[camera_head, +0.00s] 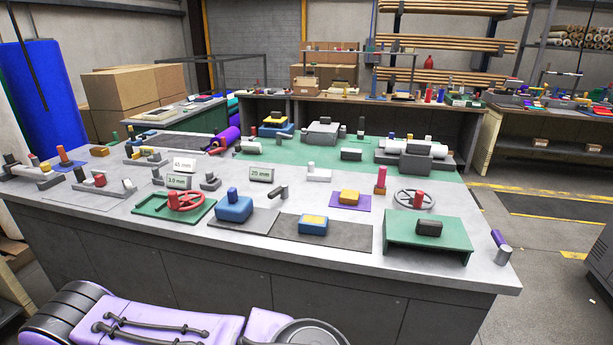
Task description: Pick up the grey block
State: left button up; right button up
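Several grey blocks lie on the workbench (105,207); I cannot tell which one is meant. A dark grey block (429,229) sits on the green raised stand (400,245) at the front right. A second grey block (351,154) lies on the green mat (278,172) further back. A larger grey block-like piece (323,129) with a lighter top stands behind it. Neither of my grippers is in view.
Boxes (124,86) are stacked behind left.

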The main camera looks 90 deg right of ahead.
aim_at(313, 174)
jog(key=k, duration=1.05)
jog(key=z, duration=0.15)
